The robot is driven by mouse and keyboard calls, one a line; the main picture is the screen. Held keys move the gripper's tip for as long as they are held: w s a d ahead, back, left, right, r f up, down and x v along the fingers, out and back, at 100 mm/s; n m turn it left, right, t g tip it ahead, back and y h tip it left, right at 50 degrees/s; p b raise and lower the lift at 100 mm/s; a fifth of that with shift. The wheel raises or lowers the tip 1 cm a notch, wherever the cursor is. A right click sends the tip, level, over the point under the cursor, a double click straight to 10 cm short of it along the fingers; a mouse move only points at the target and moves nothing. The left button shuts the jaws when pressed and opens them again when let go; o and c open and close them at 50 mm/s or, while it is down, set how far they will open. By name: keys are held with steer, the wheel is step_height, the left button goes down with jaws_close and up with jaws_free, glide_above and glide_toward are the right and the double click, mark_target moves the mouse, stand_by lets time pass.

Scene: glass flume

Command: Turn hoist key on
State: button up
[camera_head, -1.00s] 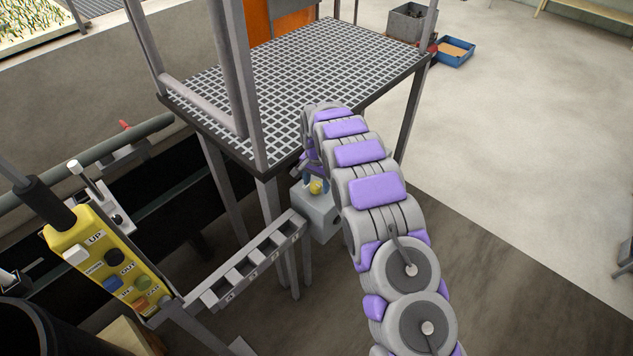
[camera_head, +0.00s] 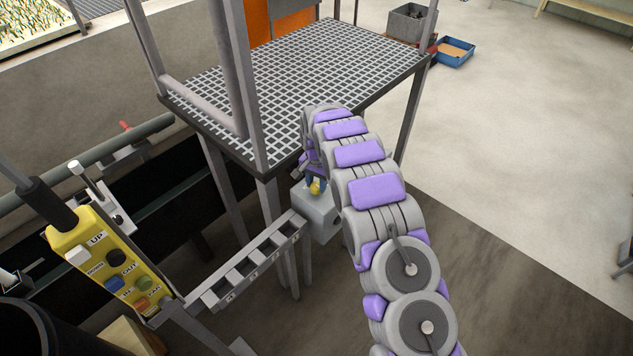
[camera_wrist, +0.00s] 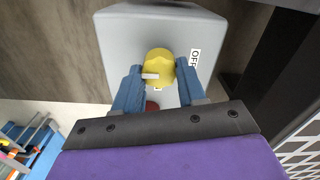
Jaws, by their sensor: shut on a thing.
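The hoist key is a yellow knob with a pale bar on it (camera_wrist: 158,62), on the face of a light grey box (camera_wrist: 118,52). In the wrist view my gripper (camera_wrist: 160,76) has its two blue fingers on either side of the knob, shut on it. A label reading "OF", partly cut off, sits to the right of the knob, and a dark red spot (camera_wrist: 152,106) shows below it between the fingers. In the head view the grey box (camera_head: 318,222) stands at the end of a slotted grey rail, with the yellow knob (camera_head: 315,188) on top at my fingertips.
A yellow pendant control (camera_head: 100,262) with several buttons hangs at the left. The slotted rail (camera_head: 250,262) runs from it to the box. A grated platform (camera_head: 300,75) on legs stands just behind my gripper. Open floor (camera_head: 520,150) lies to the right.

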steer(key=n+p, duration=0.2)
steer(key=n, duration=0.1)
steer(key=shift+w+a+r+p, duration=0.1)
steer(key=shift+r+p, duration=0.2)
steer(key=shift+p, duration=0.05)
steer(key=n+p, duration=0.3)
steer(key=n, duration=0.2)
steer(key=shift+w+a+n, duration=0.1)
steer(key=shift+n, duration=0.3)
steer(key=n+p, duration=0.3)
steer(key=n, duration=0.2)
steer(key=shift+a+n+p, duration=0.1)
steer(key=shift+n+p, duration=0.65)
steer(key=shift+n, duration=0.95)
steer(key=o, duration=0.7)
steer(key=shift+f, duration=0.1)
steer(key=o, duration=0.3)
steer(key=shift+s+f, duration=0.1)
steer(key=shift+s, duration=0.1)
steer(key=shift+o, duration=0.2)
